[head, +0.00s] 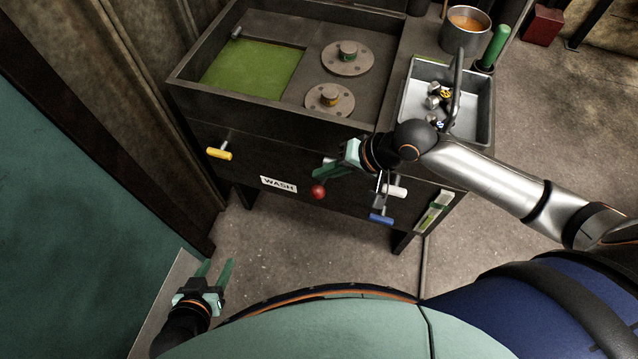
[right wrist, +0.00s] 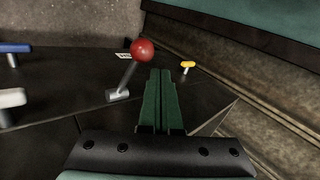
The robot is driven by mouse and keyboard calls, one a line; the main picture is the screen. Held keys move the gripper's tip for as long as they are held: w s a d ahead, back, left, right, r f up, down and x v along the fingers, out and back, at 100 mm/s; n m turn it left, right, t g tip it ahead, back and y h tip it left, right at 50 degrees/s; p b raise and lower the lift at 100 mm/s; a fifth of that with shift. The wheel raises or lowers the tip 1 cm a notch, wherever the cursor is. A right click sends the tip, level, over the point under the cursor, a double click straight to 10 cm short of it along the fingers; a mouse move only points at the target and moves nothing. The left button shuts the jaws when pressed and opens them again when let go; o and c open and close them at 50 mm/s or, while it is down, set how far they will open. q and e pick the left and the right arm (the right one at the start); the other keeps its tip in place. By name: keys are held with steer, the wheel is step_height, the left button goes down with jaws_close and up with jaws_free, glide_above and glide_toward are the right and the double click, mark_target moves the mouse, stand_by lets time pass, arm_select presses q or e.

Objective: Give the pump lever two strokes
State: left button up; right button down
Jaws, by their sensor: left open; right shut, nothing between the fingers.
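A lever with a red ball knob (head: 318,192) sticks out from the front of the dark wash cabinet (head: 290,150), right of the WASH label. In the right wrist view the red ball (right wrist: 143,50) tops a grey stem that leans from a small base. My right gripper (head: 322,171) is shut and empty, close to the red knob. In the right wrist view its green fingers (right wrist: 162,72) lie just right of the knob, seemingly apart from it. My left gripper (head: 215,268) is open and empty, low at the left over the floor. No handle is labelled as the pump lever.
The cabinet front also carries a yellow handle (head: 219,154), a white handle (head: 394,192) and a blue handle (head: 381,219). A green upright grip (head: 496,47) stands by a metal pot (head: 465,30). Floor before the cabinet is clear.

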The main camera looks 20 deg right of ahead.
steer(key=shift+s+f, duration=0.1)
steer(key=shift+f, duration=0.05)
stand_by(1.9)
steer(key=shift+a+f+p, duration=0.1)
steer(key=shift+f+p, duration=0.15)
steer(key=shift+p, duration=0.1)
